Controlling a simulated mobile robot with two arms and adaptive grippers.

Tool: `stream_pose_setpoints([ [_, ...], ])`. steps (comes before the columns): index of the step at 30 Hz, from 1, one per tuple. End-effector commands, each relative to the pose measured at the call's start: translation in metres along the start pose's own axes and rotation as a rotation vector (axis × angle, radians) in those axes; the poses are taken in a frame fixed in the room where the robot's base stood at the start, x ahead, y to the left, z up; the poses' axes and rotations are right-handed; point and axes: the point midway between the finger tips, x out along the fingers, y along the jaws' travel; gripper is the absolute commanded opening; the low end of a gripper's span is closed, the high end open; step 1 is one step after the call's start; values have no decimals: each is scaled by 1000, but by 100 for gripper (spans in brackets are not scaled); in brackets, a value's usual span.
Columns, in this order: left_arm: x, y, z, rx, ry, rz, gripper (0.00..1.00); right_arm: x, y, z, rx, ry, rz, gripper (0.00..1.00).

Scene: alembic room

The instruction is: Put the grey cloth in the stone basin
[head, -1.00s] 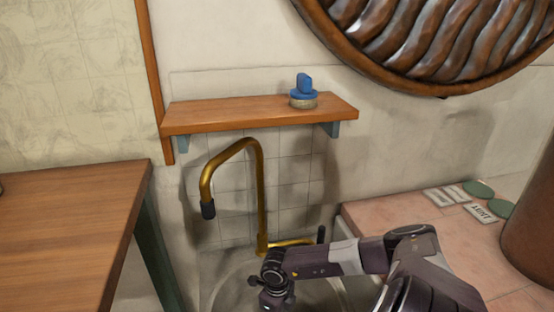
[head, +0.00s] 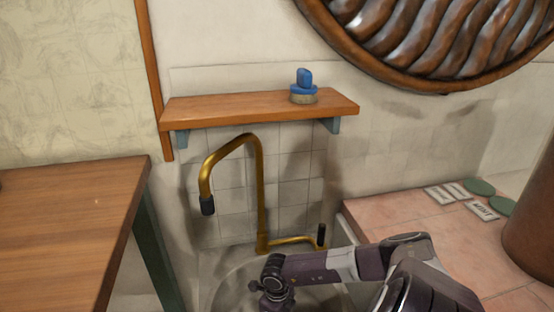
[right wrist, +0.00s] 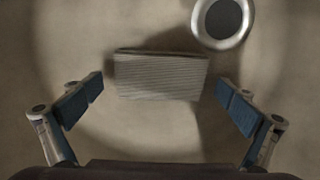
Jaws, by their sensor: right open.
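The grey cloth (right wrist: 160,76) shows in the right wrist view as a folded, ribbed rectangle on the bottom of the stone basin (right wrist: 110,140), left of and below the drain. My right gripper (right wrist: 160,98) is open, its two blue-padded fingers wide apart on either side of the cloth and not touching it. In the head view my right arm reaches over the basin (head: 232,285); the cloth does not show there. My left gripper is not in view.
A round metal drain (right wrist: 222,18) is in the basin floor. A brass faucet (head: 260,190) rises behind the basin. A wooden shelf (head: 230,108) holds a blue-handled brush (head: 304,88). A wooden table (head: 60,230) stands left, a pink tiled counter (head: 420,230) right.

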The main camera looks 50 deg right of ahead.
Motion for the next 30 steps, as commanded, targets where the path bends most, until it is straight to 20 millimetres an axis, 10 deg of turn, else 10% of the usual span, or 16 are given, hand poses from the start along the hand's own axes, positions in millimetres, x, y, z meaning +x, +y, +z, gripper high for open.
stream_pose_setpoints([
  [8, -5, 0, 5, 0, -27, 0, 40, -12, 0, 0, -1, -1, -1, 100],
  [16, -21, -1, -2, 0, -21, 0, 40, -72, -1, 0, -2, -2, -3, 100],
  [30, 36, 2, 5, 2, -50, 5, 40, -122, 0, 0, -1, 0, -1, 100],
])
